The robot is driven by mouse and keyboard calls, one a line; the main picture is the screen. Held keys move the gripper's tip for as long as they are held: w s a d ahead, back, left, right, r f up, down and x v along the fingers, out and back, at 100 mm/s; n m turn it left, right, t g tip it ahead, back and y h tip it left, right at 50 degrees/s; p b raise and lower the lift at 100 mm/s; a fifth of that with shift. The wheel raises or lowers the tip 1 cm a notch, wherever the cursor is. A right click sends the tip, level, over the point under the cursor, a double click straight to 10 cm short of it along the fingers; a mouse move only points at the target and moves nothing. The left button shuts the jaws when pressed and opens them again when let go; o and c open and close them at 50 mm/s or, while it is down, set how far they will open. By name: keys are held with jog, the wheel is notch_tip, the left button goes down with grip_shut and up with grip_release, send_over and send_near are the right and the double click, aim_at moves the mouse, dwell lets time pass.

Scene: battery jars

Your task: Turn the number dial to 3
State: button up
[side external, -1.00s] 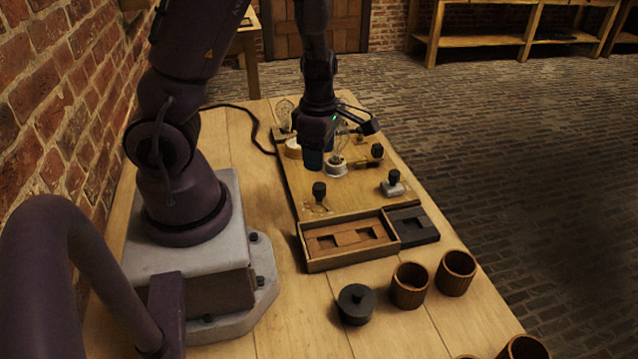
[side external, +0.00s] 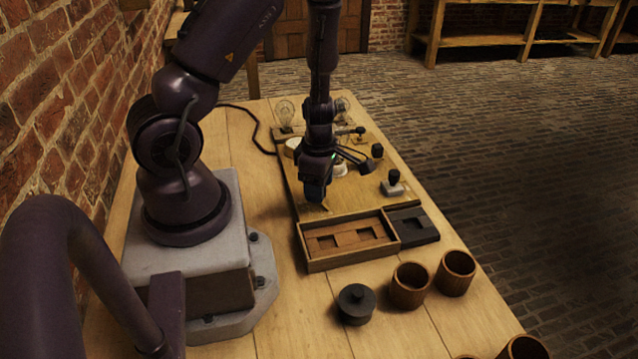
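My gripper (side external: 314,192) points down over the front left part of the wooden board (side external: 345,203). It is right where a black knob with faint markings around it stood in the earlier view, likely the number dial. That knob is now hidden behind or inside my gripper. Traces of the marks (side external: 325,207) show on the board just below the fingers. I cannot read any numbers or the dial's setting. The fingers are too dark and small to tell whether they are open, shut or touching the knob.
Other black knobs stand on the board's right side, one on a pale base (side external: 393,184), another farther back (side external: 377,151). A glass bulb (side external: 285,112) stands at the back left. A wooden tray (side external: 312,262), a dark block (side external: 413,227), a lidded black jar (side external: 356,304) and wooden cups (side external: 409,287) are in front.

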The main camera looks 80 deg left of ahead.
jog(key=c, duration=0.7)
jog(key=shift+m, duration=0.4)
jog(key=m, duration=0.3)
jog(key=shift+m, duration=0.4)
jog(key=m, duration=0.9)
jog(key=shift+w+m, duration=0.1)
jog(key=shift+m, duration=1.9)
